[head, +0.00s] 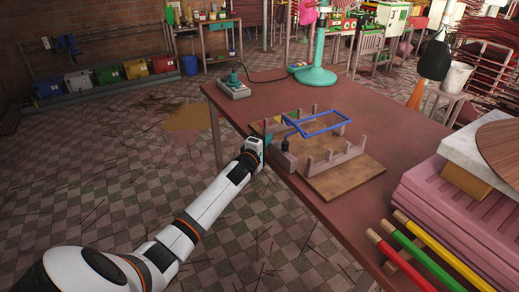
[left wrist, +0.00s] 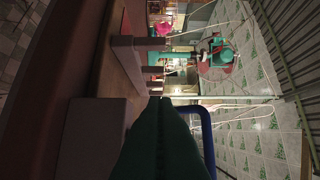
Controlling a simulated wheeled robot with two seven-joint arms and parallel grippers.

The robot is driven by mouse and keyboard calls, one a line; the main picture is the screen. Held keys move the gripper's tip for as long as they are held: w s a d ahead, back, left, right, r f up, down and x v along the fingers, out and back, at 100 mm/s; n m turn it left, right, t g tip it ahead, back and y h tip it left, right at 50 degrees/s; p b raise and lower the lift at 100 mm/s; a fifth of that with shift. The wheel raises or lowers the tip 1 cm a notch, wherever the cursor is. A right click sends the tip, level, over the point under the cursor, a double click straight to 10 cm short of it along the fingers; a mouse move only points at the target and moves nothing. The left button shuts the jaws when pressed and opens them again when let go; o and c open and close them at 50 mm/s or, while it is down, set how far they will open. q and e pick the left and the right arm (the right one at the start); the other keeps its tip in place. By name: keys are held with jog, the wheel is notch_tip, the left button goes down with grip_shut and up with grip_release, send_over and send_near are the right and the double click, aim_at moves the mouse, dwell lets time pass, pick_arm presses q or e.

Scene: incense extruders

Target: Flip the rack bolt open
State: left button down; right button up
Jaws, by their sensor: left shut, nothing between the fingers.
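The rack (head: 345,178) is a wooden board with short upright posts, on the near left part of the red table. A blue rod frame (head: 325,126) sits tilted above its posts. A small dark piece (head: 285,145) hangs at the frame's near left corner; I cannot tell whether it is the bolt. My left gripper (head: 268,142) is shut and empty at the rack's left side, close to the dark piece. In the left wrist view its green fingers (left wrist: 165,135) lie together, with the blue rod (left wrist: 208,135) beside them and a rack post (left wrist: 90,135) to the left. Contact is unclear.
The red table (head: 400,135) has clear room behind the rack. A small switch box (head: 234,89) and a teal stand (head: 316,76) are at the back. Coloured rods (head: 425,248) and pink stacked trays (head: 470,215) fill the right side.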

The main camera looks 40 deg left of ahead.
aim_at(286, 147)
pick_arm(q)
jog(key=d, duration=0.2)
jog(key=d+p, duration=0.1)
jog(key=shift+s+d+r, duration=0.1)
jog(key=shift+s+d, duration=0.15)
jog(key=shift+d, duration=0.2)
jog(key=d, duration=0.1)
jog(key=s+d, duration=0.1)
jog(key=d+p, duration=0.1)
jog(key=shift+s+d, duration=0.25)
jog(key=shift+d, duration=0.15)
